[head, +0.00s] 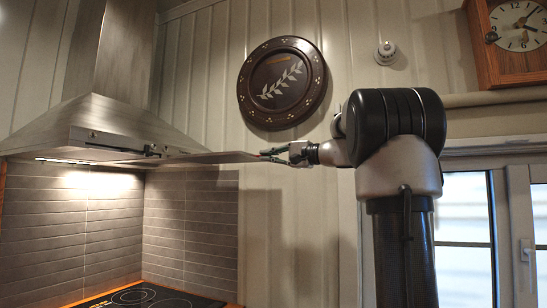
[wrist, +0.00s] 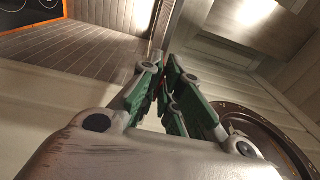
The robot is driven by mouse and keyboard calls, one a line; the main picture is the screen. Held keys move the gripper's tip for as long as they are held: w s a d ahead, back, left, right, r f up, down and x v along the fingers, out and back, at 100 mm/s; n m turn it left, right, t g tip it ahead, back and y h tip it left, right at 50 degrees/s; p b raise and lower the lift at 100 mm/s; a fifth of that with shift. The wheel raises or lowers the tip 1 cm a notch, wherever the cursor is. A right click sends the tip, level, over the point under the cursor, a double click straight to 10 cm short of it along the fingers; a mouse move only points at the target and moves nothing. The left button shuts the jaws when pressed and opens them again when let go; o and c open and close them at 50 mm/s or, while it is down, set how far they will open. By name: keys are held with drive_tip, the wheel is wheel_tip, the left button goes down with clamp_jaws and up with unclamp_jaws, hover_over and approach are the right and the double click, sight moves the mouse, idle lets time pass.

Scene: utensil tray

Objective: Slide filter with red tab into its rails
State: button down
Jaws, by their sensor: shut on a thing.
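The filter (head: 215,158) is a thin flat grey panel seen nearly edge-on in the head view. Its left part reaches the right side of the steel range hood (head: 95,120). Dark rail-like fittings (head: 120,143) show along the hood's lower edge. I cannot tell whether the filter's far end is inside the rails or only beside them. My gripper (head: 270,155) is shut on the filter's right end. In the wrist view the green fingers of my gripper (wrist: 170,72) are close together, with a little red between them, probably the tab. The filter's body is hard to make out there.
A black hob (head: 145,297) lies below the hood, with grey tiles (head: 190,220) behind. A round dark plate (head: 284,83) hangs on the panelled wall, near my gripper in the picture. A wooden clock (head: 515,40) and window (head: 470,235) are at right. Space below the filter is free.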

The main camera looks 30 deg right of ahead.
sight(235, 158)
drive_tip(key=shift+w+a, duration=0.4)
drive_tip(key=shift+w, duration=0.1)
idle(0.4)
drive_tip(key=shift+x, duration=3)
drive_tip(key=shift+a+f, duration=0.1)
drive_tip(key=shift+a, duration=0.05)
drive_tip(key=shift+x, duration=2.9)
drive_tip(key=shift+a, duration=0.2)
drive_tip(key=shift+x, duration=2.85)
drive_tip(key=shift+a+f, duration=0.15)
